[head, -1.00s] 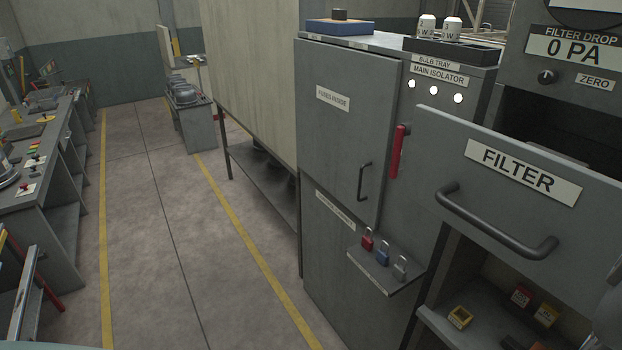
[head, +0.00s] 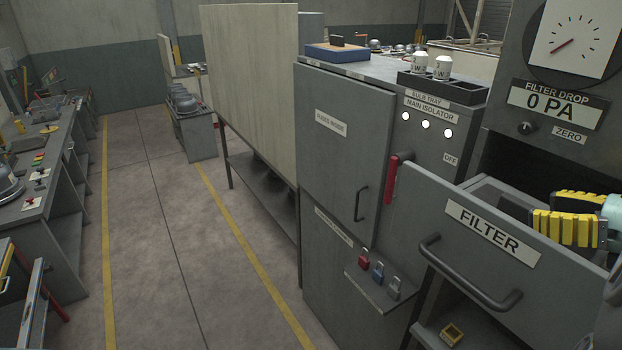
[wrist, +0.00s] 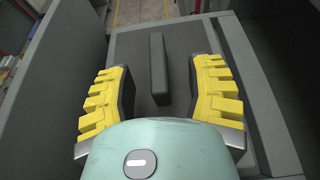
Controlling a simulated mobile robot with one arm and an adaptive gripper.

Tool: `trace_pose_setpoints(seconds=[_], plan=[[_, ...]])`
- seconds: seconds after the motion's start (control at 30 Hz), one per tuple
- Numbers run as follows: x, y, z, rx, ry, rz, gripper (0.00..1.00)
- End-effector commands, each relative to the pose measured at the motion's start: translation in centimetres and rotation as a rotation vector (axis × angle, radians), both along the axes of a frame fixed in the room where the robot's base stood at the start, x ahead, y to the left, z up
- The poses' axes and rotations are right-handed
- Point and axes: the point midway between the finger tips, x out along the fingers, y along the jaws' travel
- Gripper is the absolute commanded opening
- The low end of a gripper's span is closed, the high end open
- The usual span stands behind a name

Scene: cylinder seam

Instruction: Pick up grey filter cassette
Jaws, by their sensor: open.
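The grey filter cassette (wrist: 158,68) shows in the wrist view as a dark upright slab on the floor of the open drawer. My gripper (wrist: 164,80) has yellow ridged fingers, spread wide, one on each side of the slab with gaps between. The cassette is nearer the left finger. In the head view my gripper (head: 568,213) is at the right, over the drawer marked FILTER (head: 490,235).
Drawer walls (wrist: 256,95) stand on both sides of my gripper. The drawer has a bar handle (head: 465,272) in front. Left of it are a red isolator handle (head: 393,180) and a shelf with padlocks (head: 378,272). A filter drop gauge (head: 575,45) is above. The aisle floor is clear.

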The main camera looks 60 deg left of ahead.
Motion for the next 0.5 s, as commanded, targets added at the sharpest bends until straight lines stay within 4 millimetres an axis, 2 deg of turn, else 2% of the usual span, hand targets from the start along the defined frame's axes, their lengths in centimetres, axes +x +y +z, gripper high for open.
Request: trace_pose_setpoints(seconds=[0.2,0.5], plan=[[-0.2,1.5,0.4,0.000,0.004,0.008,0.53],[-0.1,3.9,-0.1,0.006,0.002,0.006,0.53]])
